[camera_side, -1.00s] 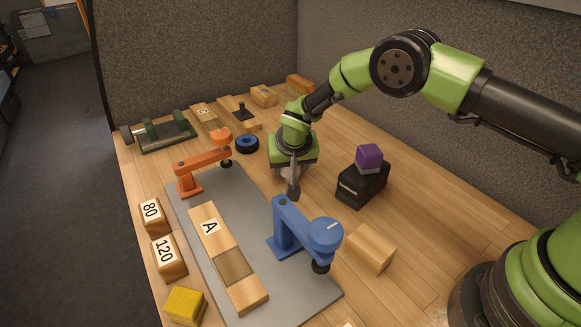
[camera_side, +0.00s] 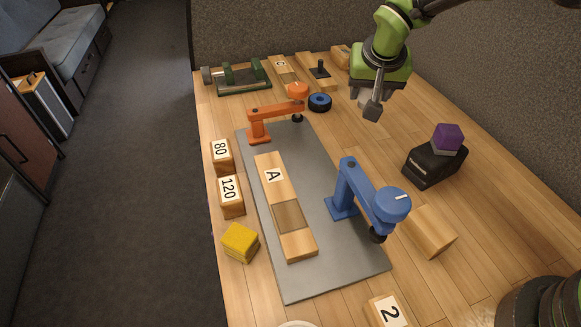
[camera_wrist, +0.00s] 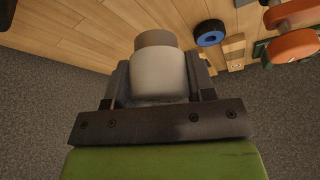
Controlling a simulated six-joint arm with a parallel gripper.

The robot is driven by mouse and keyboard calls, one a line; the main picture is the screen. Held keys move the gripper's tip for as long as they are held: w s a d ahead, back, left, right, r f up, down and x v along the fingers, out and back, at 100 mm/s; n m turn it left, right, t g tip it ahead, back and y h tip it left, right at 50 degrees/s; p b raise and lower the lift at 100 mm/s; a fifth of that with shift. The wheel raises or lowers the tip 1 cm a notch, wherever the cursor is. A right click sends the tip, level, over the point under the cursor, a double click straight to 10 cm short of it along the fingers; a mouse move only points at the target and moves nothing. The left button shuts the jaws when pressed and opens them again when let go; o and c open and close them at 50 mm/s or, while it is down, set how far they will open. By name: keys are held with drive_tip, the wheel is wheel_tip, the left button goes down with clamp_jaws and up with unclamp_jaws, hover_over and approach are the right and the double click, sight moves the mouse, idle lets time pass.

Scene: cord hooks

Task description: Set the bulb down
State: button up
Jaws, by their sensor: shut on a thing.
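The bulb (camera_wrist: 158,72) shows in the wrist view as a pale grey-white rounded body with a tan, narrower end. It sits between the two fingers of my gripper (camera_wrist: 157,85), which is shut on it. In the side view my gripper (camera_side: 373,106) hangs at the back right, to the right of the blue ring and behind the black box. There the bulb is mostly hidden behind the near finger. Wooden table surface shows past the bulb in the wrist view.
A blue ring (camera_side: 320,102), an orange arm-shaped fixture (camera_side: 272,112) and a blue one (camera_side: 365,200) stand nearby. A black box (camera_side: 432,168) carries a purple block (camera_side: 448,137). A wooden board marked A (camera_side: 271,176) lies on the grey mat (camera_side: 330,262). Table between ring and black box looks clear.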

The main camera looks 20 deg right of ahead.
drive_tip(key=shift+r, duration=0.6)
wheel_tip(320, 180, up, 4)
drive_tip(key=shift+r, duration=0.1)
drive_tip(key=s+a+n+y, duration=0.3)
drive_tip(key=s+a+n, duration=0.3)
drive_tip(key=a, duration=0.4)
drive_tip(key=n+g+y, duration=0.3)
drive_tip(key=n+g, duration=0.3)
drive_tip(key=n, duration=1.4)
hover_over(240, 307)
drive_tip(key=d, duration=0.1)
drive_tip(key=f, duration=1)
drive_tip(key=shift+w+d+f, duration=0.15)
drive_tip(key=shift+d+f, duration=0.1)
drive_tip(key=shift+f, duration=2.3)
drive_tip(key=shift+f, duration=0.1)
